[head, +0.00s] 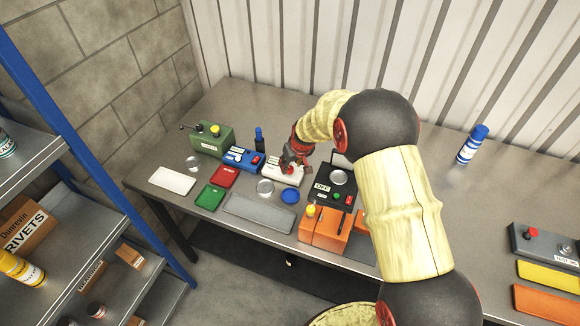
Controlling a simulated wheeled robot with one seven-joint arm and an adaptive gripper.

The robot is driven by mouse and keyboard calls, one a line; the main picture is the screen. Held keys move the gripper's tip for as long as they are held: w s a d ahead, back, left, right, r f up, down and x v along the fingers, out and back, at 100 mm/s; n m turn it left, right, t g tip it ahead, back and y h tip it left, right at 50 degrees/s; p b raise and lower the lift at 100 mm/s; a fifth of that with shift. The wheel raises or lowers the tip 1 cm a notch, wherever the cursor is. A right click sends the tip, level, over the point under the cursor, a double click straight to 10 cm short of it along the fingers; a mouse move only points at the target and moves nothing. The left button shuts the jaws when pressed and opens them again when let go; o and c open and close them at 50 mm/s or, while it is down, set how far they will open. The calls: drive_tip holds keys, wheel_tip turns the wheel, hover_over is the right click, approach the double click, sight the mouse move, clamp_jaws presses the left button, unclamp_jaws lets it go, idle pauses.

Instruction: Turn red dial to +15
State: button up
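A small white box (272,172) stands on the metal bench, just left of the dark OFF panel. A small red part, possibly the red dial, shows on its top right beneath my gripper (290,166). My gripper reaches down over this box, with its fingers at or just above the red part. I cannot tell whether they touch it. The fingers are small and dark here, so their opening is unclear. The dial's pointer and scale markings cannot be read. Another red knob (530,234) sits on a dark grey box at the far right.
A blue box (240,158) and a green box (211,140) stand left of the white box. The black OFF panel (327,187) is close on its right. Orange blocks (330,228) stand at the front edge.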

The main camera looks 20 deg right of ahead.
sight(290, 168)
drive_tip(key=shift+x, duration=1.5)
drive_tip(key=shift+c, duration=0.7)
clamp_jaws()
